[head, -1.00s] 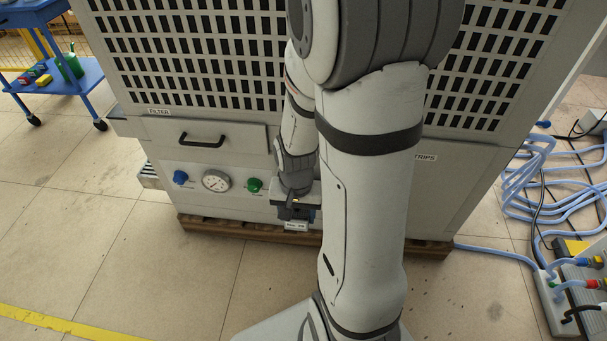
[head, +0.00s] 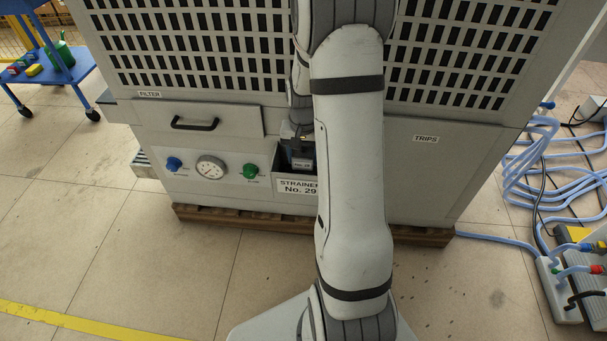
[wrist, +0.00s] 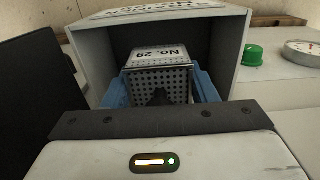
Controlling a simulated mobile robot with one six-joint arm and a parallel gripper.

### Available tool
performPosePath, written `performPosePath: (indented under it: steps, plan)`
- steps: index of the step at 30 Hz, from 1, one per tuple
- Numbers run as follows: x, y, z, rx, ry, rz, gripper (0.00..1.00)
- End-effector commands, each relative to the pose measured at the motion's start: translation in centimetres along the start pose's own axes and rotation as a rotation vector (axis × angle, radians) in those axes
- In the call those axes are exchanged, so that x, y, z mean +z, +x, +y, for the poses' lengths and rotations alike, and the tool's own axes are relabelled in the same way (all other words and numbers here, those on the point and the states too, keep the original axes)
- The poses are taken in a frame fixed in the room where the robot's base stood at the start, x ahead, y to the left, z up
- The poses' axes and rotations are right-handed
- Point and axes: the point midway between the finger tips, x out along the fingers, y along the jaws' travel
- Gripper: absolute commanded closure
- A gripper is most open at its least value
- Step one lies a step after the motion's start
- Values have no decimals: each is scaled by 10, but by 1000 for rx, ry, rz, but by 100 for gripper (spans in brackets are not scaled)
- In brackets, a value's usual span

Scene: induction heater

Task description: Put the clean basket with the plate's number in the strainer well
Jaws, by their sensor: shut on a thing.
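The basket (wrist: 158,78) is a grey perforated box with a clean-looking mesh and a white tag reading No. 29. My gripper (wrist: 163,92) is shut on it, one blue finger on each side. In the head view the basket (head: 302,164) is at the strainer well (head: 281,165), a dark open box in the machine's front. The well's walls (wrist: 236,55) surround the basket in the wrist view; whether it touches the bottom is hidden. The well's plate (head: 297,187) reads STRAINER No. 29, its right end hidden behind my arm.
Left of the well are a green knob (head: 250,171), a gauge (head: 211,168) and a blue knob (head: 174,164). A FILTER drawer with a black handle (head: 195,124) is above them. Blue hoses (head: 540,185) lie at right.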

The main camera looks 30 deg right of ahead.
Motion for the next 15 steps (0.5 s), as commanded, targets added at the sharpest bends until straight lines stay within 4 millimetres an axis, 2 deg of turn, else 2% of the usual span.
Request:
performPosePath:
  steps: [1,3,10,15]
  plan:
    - [0,12,0,0,0,-2,73]
    - [0,19,0,0,0,-1,73]
    - [1,34,0,0,-1,-2,73]
    - [2,65,0,1,-1,-3,73]
